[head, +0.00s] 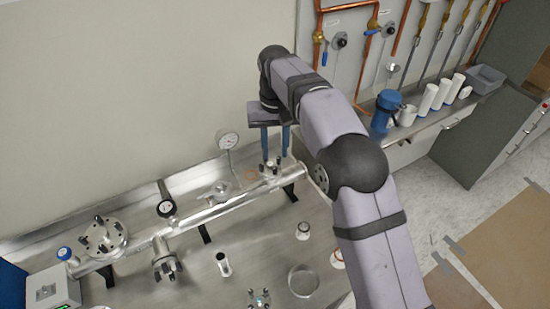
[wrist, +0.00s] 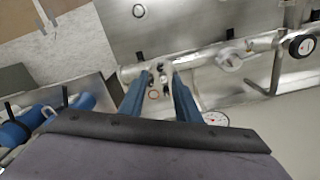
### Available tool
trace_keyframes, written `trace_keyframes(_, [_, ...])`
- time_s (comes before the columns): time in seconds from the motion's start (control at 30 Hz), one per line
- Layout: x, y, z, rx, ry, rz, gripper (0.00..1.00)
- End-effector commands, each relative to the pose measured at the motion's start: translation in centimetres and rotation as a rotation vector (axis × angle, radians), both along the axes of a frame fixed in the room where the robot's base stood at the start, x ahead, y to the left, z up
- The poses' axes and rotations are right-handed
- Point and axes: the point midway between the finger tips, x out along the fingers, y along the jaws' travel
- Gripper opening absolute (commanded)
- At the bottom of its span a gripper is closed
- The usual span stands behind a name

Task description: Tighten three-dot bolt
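My gripper (head: 274,158) points down over the right end of the metal pipe (head: 218,210). Its two blue fingers stand apart, just above a small bolted fitting (head: 271,170). In the wrist view, the gripper (wrist: 159,73) has its fingertips on either side of this fitting (wrist: 161,79), with several dark bolts around it; whether they touch a bolt cannot be told. Nothing is seen held. Other bolted flanges are at the pipe's left end (head: 104,237) and its front branch (head: 166,265). Dot marks are too small to read, so I cannot single out the three-dot bolt.
A round dial gauge (head: 228,141) stands just left of my gripper, with another dial (head: 166,208) farther left. A controller box (head: 51,289) is at the far left. Small parts, including a ring (head: 303,281), lie on the metal table. Blue flask (head: 386,108) stands right.

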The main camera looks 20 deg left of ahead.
Motion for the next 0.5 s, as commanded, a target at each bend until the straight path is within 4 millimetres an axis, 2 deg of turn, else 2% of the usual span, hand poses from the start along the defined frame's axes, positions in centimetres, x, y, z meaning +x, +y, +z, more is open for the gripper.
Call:
trace_keyframes(0.13, [-0.01,0.0,0.81,0.0,0.0,0.0,0.3])
trace_keyframes(0.4, [-0.04,-0.03,0.98,0.0,0.001,0.0,0.3])
trace_keyframes(0.47, [-0.04,-0.03,1.03,0.0,0.001,0.0,0.19])
trace_keyframes(0.5, [-0.04,-0.03,1.12,0.0,0.001,0.0,0.19])
